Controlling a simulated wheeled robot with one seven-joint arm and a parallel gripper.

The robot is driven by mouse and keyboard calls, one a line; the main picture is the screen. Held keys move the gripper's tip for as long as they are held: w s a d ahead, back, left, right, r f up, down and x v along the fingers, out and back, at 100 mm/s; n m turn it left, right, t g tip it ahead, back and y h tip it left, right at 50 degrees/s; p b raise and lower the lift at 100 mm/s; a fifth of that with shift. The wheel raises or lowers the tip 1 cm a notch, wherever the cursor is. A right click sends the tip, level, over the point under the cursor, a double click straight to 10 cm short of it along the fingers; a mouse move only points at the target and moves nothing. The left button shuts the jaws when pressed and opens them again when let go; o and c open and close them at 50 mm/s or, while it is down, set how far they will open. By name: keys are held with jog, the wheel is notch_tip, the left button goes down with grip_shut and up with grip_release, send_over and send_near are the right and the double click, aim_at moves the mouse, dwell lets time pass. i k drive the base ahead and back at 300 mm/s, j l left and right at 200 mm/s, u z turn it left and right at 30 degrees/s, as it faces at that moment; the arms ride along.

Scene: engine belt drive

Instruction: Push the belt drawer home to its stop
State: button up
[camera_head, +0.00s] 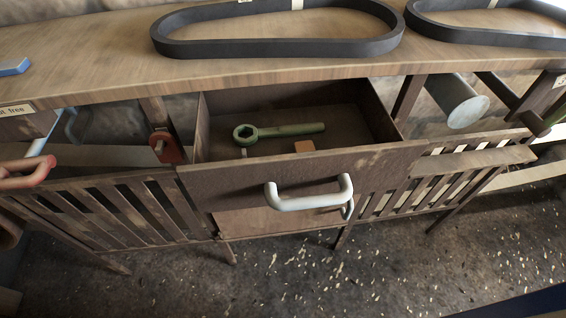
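The wooden belt drawer (300,182) stands pulled out from under the bench at the middle of the view, its inside open to sight. A pale grey bar handle (310,198) is fixed to its front. A green ring-ended wrench (280,131) and a small orange-brown block (304,146) lie inside. The drawer's back end and its stop are hidden under the benchtop. My gripper is not in view.
Two black belts (280,47) (490,31) lie on the wooden benchtop (110,70) with a blue block (14,67). A red handle (28,172) juts out at left. A grey cylinder (467,111) sticks out at right. The littered floor (300,275) ahead is open.

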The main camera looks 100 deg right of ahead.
aim_at(360, 150)
jog(key=i+j+z, duration=0.1)
jog(key=j+z, duration=0.8)
jog(key=z, duration=2.65)
jog(key=u, duration=0.45)
jog(key=k+j+u, duration=0.1)
jog(key=u, duration=0.75)
jog(key=k+j+u, duration=0.1)
jog(key=u, duration=0.35)
